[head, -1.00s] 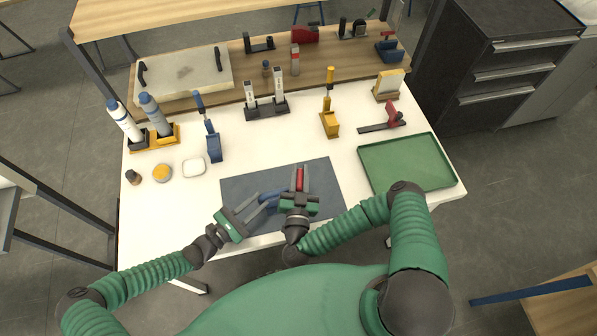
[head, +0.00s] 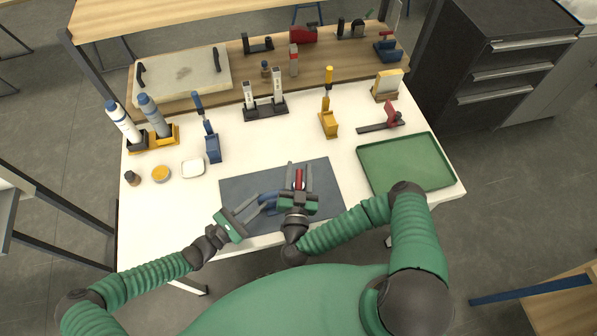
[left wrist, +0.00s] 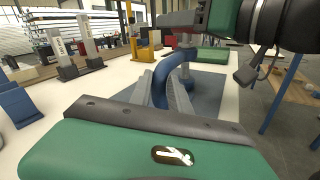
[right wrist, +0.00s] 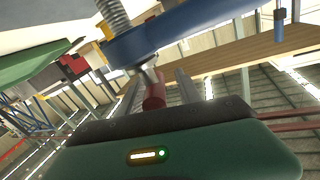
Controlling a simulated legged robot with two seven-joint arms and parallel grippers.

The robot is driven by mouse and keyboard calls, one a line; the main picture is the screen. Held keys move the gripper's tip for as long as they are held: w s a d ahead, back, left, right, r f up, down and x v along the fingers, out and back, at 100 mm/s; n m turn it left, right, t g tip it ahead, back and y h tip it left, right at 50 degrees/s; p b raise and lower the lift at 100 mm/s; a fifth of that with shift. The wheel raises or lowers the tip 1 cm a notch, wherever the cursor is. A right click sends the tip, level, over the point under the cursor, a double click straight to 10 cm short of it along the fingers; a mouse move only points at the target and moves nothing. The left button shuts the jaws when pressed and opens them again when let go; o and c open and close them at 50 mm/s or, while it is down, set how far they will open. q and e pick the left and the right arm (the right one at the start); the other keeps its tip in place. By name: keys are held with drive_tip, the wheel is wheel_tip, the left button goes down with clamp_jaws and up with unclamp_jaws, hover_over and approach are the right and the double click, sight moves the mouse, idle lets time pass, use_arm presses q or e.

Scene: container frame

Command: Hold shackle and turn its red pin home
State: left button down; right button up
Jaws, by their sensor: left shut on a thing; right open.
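The blue shackle (head: 267,198) is above the dark mat. My left gripper (head: 266,203) is shut on it. In the left wrist view, the curved blue shackle (left wrist: 181,66) sits between the two grey fingers. The red pin (head: 299,178) shows between the fingers of my right gripper (head: 299,168), which is open around it. In the right wrist view, the red pin (right wrist: 154,92) lies between the spread fingers, with a silver part beyond it near the blue shackle (right wrist: 190,25). How far the pin is seated cannot be told.
The dark mat (head: 235,188) lies under both grippers. A green tray (head: 405,165) is at the right. A yellow holder (head: 328,124), a black stand (head: 266,108) and a blue holder (head: 213,148) stand behind. Bare white table lies between.

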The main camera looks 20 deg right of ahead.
sight(298, 171)
wheel_tip(298, 171, up, 9)
drive_tip(key=shift+f, duration=0.1)
